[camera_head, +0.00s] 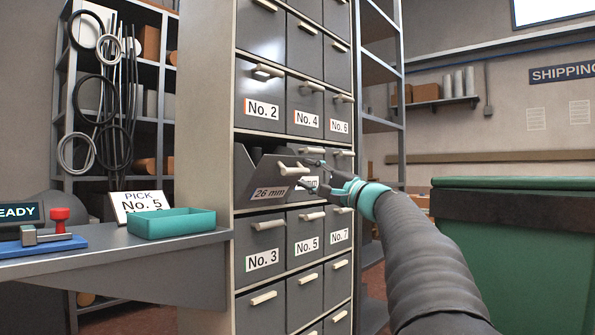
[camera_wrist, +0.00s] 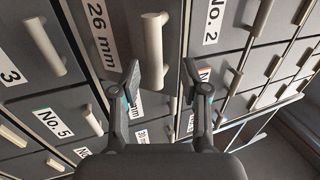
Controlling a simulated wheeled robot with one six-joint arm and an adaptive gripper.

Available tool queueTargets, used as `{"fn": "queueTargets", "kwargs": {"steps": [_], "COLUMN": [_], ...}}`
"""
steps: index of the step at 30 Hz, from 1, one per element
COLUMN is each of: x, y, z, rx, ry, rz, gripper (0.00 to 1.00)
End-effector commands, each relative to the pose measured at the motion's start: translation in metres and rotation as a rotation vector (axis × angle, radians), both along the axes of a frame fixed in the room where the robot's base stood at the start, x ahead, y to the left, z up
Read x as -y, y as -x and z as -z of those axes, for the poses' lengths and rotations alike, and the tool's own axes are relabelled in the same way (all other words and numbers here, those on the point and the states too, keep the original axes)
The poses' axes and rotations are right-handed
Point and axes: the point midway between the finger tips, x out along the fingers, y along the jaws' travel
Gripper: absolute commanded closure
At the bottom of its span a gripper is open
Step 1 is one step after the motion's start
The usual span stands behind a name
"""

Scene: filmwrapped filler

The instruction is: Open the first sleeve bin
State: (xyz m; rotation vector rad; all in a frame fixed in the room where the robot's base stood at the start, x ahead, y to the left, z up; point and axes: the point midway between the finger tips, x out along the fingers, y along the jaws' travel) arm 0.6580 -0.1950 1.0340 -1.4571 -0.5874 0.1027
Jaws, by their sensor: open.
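The 26 mm sleeve bin (camera_head: 268,180) is tilted out of the cabinet, its top leaning forward and a dark opening behind its front. Its pale handle (camera_head: 294,169) is just left of my gripper (camera_head: 315,174). In the wrist view, the 26 mm label (camera_wrist: 101,35) and that bin's handle (camera_wrist: 154,46) lie beyond my gripper (camera_wrist: 161,80). My jaws are apart with nothing between them, and the handle appears clear of them. Another mm-labelled bin (camera_wrist: 148,104) is partly hidden behind my fingers.
Closed bins No. 2 (camera_head: 262,95), No. 4 (camera_head: 305,108), No. 3 (camera_head: 262,246) and No. 5 (camera_head: 306,232) surround it. A bench (camera_head: 110,262) with a teal tray (camera_head: 172,224) and a "PICK No. 5" sign (camera_head: 141,204) stands left. A green container (camera_head: 530,250) stands right.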

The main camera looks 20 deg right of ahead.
Motion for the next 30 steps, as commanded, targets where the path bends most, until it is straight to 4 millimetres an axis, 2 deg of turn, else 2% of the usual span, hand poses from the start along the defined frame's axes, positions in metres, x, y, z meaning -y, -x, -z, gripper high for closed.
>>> {"fn": "queueTargets", "kwargs": {"steps": [3, 9, 15, 23, 28, 30], "x": [0.011, 0.022, 0.026, 0.026, 0.035, 0.042], "y": [0.021, 0.045, 0.055, 0.056, 0.062, 0.066], "z": [0.008, 0.017, 0.021, 0.022, 0.019, 0.028], "rx": [-0.001, -0.001, -0.002, -0.001, -0.006, -0.02], "ry": [0.0, 0.0, -0.001, 0.0, -0.008, -0.053], "rz": [0.003, 0.002, -0.001, -0.001, 0.019, 0.019], "gripper": [0.55, 0.55, 0.55, 0.55, 0.97, 1.0]}}
